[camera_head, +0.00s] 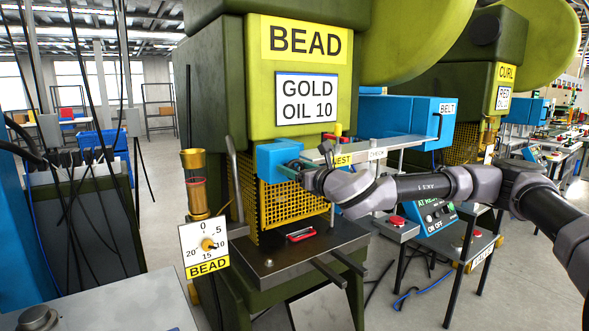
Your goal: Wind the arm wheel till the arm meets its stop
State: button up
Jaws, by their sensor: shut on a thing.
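The green BEAD press (215,90) stands in front of me. My gripper (298,170) is at the front of that block, reaching in from the right. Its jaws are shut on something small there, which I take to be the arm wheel. The wrist and fingers hide most of the wheel, and its angle cannot be read. Whether the arm touches a stop cannot be told.
A yellow mesh guard (290,212) is below the block, above a dark bed (290,255) with a red-handled item (300,236). A BEAD dial (207,245) and a lever (236,180) stand at left. A blue BELT box (405,115) and red-button pedestals (397,222) are at right.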

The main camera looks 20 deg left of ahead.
jog(key=shift+m, duration=0.5)
jog(key=o, duration=1.3)
jog(key=shift+d, duration=0.1)
jog(key=v, duration=1)
jog(key=shift+s+d, duration=0.2)
jog(key=shift+s, duration=0.1)
